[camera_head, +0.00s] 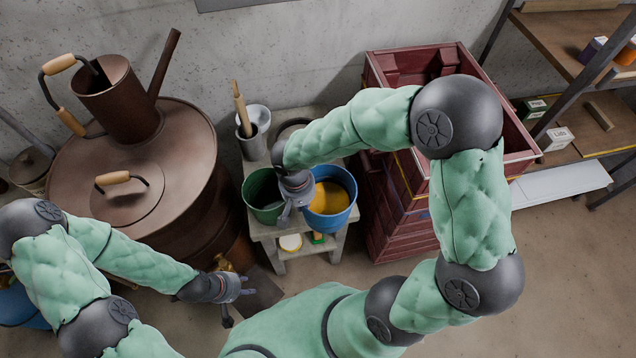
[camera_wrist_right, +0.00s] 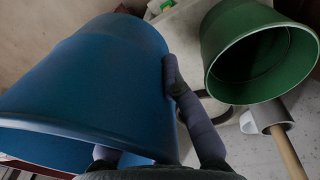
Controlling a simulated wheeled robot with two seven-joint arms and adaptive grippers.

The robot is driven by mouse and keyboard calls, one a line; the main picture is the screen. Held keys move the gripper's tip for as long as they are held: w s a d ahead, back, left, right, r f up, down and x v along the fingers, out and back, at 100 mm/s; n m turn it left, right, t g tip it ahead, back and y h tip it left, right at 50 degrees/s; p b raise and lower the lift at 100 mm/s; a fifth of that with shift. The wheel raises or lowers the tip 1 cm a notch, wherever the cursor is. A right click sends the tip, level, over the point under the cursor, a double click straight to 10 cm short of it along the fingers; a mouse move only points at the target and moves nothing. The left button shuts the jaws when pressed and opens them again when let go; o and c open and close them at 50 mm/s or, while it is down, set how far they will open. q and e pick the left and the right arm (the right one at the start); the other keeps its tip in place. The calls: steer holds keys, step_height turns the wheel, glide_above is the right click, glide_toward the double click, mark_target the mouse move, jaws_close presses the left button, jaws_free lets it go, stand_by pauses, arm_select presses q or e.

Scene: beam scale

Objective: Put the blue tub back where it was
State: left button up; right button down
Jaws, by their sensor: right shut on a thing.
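The blue tub (camera_head: 345,218), with yellow-orange contents, is at the front right of the small grey stand (camera_head: 262,232), beside the green tub (camera_head: 262,190). My right gripper (camera_head: 294,196) is at its left rim. In the right wrist view the gripper (camera_wrist_right: 140,112) is shut on the wall of the blue tub (camera_wrist_right: 95,75), one finger outside and the other partly hidden by the rim. The green tub (camera_wrist_right: 250,55) stands close by there. I cannot tell whether the blue tub touches the stand. My left gripper (camera_head: 243,297) is open and empty, low at the left.
A grey pot with a wooden-handled tool (camera_head: 252,145) stands behind the green tub. A rusty drum (camera_head: 190,165) is close on the left and stacked red crates (camera_head: 400,225) are close on the right. Small items sit on the stand's lower shelf.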

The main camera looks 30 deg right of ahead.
steer(key=shift+w+d+f+b, duration=0.2)
steer(key=shift+w+d+f, duration=1)
steer(key=shift+w+f, duration=0.7)
steer(key=shift+w+d+f+b, duration=0.25)
steer(key=shift+w+d+f, duration=1.15)
steer(key=shift+f, duration=0.85)
steer(key=shift+w+d+f+b, duration=0.2)
steer(key=shift+w+d+f, duration=0.8)
steer(key=shift+w+f, duration=1)
steer(key=shift+s+f, duration=0.1)
steer(key=shift+f, duration=0.1)
steer(key=c, duration=1.4)
jaws_free()
